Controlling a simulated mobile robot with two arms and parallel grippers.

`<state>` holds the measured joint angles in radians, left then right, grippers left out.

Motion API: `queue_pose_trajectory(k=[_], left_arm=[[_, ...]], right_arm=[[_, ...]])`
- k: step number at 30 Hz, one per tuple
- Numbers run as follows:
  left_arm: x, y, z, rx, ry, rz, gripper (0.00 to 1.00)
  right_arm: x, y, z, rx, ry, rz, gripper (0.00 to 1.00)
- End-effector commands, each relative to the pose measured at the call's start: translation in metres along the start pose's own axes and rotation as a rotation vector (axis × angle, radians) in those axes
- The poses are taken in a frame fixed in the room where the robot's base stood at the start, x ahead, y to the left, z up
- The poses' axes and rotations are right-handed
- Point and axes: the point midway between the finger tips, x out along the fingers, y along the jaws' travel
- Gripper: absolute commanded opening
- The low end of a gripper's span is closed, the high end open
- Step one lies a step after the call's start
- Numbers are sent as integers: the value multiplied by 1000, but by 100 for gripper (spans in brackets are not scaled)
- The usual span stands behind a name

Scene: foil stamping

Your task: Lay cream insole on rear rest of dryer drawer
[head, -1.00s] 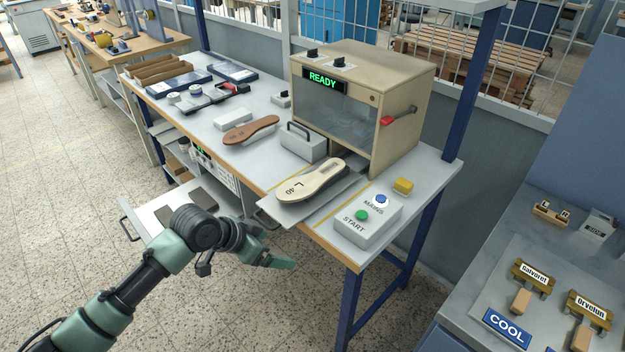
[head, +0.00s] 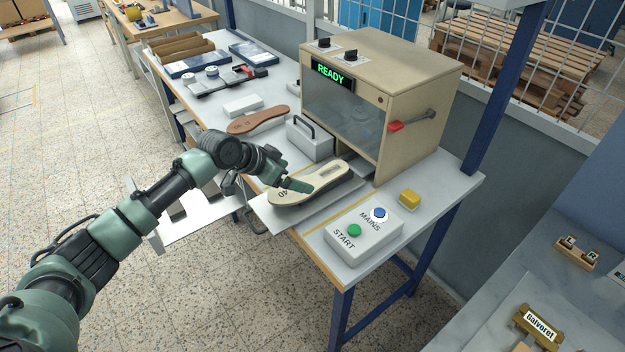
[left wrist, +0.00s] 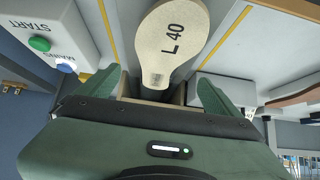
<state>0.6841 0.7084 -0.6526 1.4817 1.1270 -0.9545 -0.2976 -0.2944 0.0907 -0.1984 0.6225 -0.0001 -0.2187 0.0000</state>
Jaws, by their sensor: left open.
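The cream insole (head: 325,178) lies on a dark form on the grey plate (head: 262,208) in front of the beige machine. In the left wrist view the insole (left wrist: 172,45) shows "L 40", with its end between my open fingers. My left gripper (head: 292,184) is open at the insole's near end in the head view; I cannot tell whether it touches. The dryer drawer (head: 205,212) is pulled out below the bench, left of the plate. Two dark rests show on it, and my arm partly covers it. My right gripper is not in view.
The beige machine (head: 420,105) reads READY. A control box (head: 352,243) with START and MAINS buttons stands right of the plate, near a yellow block (head: 409,199). A grey block with a handle (head: 309,142) and a brown insole (head: 257,121) are to the left.

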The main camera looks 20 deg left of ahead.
Motion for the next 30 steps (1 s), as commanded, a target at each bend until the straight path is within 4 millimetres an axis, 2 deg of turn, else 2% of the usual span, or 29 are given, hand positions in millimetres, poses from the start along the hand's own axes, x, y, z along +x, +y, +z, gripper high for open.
queue_pose_trajectory(k=[3,6,12,20,23,27,28,29,30], left_arm=[[12,1,-1,-2,0,2,95],[28,1,0,-2,0,2,95],[51,0,3,-1,0,0,95],[54,0,4,2,0,-1,95],[53,0,4,1,0,-1,70],[53,0,4,1,0,0,31],[53,0,3,1,1,0,29],[53,0,3,1,1,0,22],[53,0,3,1,1,0,22]], right_arm=[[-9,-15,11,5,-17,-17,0],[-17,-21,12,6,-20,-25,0],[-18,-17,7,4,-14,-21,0],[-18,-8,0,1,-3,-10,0],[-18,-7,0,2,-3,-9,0],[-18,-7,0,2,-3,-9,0],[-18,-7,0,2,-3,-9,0],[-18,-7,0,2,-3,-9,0],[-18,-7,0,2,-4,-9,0]])
